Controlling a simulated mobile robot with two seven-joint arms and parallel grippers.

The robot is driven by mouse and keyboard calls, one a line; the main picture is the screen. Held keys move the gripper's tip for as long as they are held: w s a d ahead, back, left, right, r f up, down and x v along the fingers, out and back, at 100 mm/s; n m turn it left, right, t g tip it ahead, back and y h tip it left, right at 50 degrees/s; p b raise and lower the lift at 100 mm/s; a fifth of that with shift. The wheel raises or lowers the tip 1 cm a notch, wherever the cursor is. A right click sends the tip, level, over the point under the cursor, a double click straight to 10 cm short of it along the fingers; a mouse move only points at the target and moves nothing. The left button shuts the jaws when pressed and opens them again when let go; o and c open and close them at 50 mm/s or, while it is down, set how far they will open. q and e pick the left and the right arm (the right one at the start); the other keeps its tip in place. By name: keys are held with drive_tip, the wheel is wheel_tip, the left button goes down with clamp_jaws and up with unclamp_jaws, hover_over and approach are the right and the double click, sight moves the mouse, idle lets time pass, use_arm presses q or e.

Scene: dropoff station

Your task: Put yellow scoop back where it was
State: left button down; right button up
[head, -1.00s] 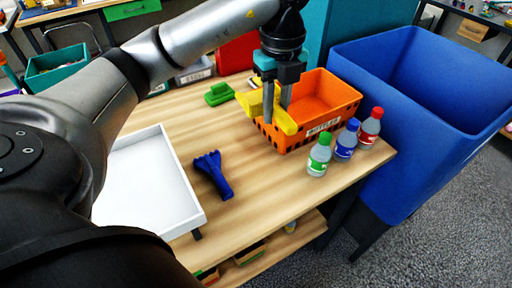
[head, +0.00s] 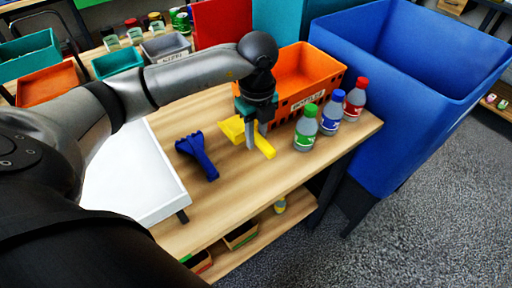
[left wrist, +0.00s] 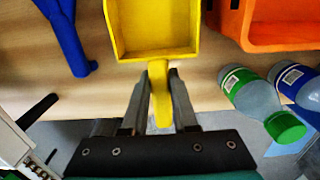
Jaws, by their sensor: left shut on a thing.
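The yellow scoop (head: 231,128) is held in my left gripper (head: 257,148), low over or at the wooden table, left of the orange bin. I cannot tell whether the scoop touches the table. In the left wrist view, the fingers (left wrist: 161,100) are shut on the handle, and the scoop's open bowl (left wrist: 152,28) faces the camera. A blue tool with a fingered end (head: 197,157) lies on the table left of the scoop; it also shows in the left wrist view (left wrist: 68,35). My right gripper is not in view.
The orange bin (head: 325,78) stands behind and right of the scoop. Green-, blue- and red-capped bottles (head: 306,129) stand in front of it. A white tray (head: 150,213) is at the left. A large blue bin (head: 375,115) stands right of the table. Wood in front of the scoop is bare.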

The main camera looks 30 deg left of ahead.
sight(256, 157)
use_arm(q)
drive_tip(key=shift+f+b, duration=0.35)
drive_tip(key=shift+f, duration=1.75)
drive_tip(key=shift+f, duration=0.15)
drive_tip(key=c, duration=0.7)
unclamp_jaws()
drive_tip(key=shift+r, duration=0.35)
wheel_tip(256, 157, up, 12)
drive_tip(key=shift+d+f+p, duration=0.1)
drive_tip(key=shift+f+p, duration=0.05)
drive_tip(key=shift+p, duration=0.85)
